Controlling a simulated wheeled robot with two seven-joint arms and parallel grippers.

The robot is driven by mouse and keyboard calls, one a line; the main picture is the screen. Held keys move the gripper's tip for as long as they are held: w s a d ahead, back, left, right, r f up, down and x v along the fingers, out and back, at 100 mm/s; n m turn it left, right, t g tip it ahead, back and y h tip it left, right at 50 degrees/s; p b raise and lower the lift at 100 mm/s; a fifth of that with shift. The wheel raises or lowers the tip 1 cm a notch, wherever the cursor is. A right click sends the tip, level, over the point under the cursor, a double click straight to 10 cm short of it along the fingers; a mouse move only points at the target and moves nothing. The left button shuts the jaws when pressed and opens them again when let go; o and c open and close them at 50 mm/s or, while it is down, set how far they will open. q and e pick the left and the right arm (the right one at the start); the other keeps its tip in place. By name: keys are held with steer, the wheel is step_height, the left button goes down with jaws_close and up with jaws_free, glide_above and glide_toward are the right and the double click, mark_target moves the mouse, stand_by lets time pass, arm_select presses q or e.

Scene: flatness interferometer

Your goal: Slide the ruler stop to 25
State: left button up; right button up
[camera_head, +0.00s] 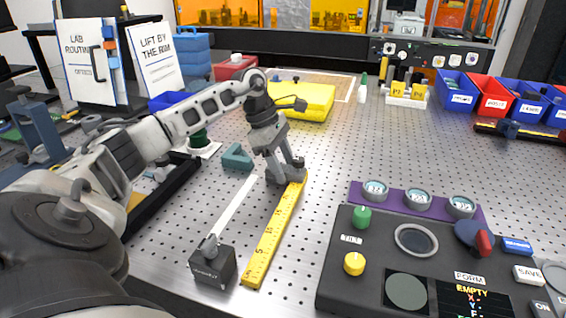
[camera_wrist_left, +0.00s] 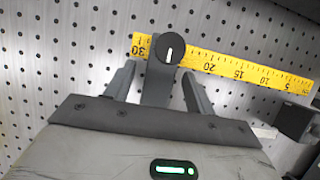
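The yellow ruler (camera_head: 272,237) lies on the perforated metal table; it also shows in the left wrist view (camera_wrist_left: 240,70). The dark grey ruler stop, with a round black knob (camera_wrist_left: 168,54) bearing a white line, sits across the ruler. It stands between the printed 30 and 20, hiding the marks beneath, so its exact reading cannot be told. My left gripper (camera_wrist_left: 160,82) is open, its fingers on either side of the stop's grey arm with small gaps showing. In the head view my left gripper (camera_head: 285,172) is at the ruler's far end, largely hiding the stop. My right gripper is not in view.
A dark block (camera_head: 212,268) with a white strip (camera_head: 231,208) stands left of the ruler. A dark control panel (camera_head: 340,262) with knobs lies to the right. A teal block (camera_head: 237,157) and a yellow case (camera_head: 303,100) are behind. The table's middle right is clear.

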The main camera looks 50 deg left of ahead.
arm_select(q)
steer(key=v, duration=1.6)
steer(key=shift+a+f, duration=0.1)
steer(key=shift+f, duration=0.05)
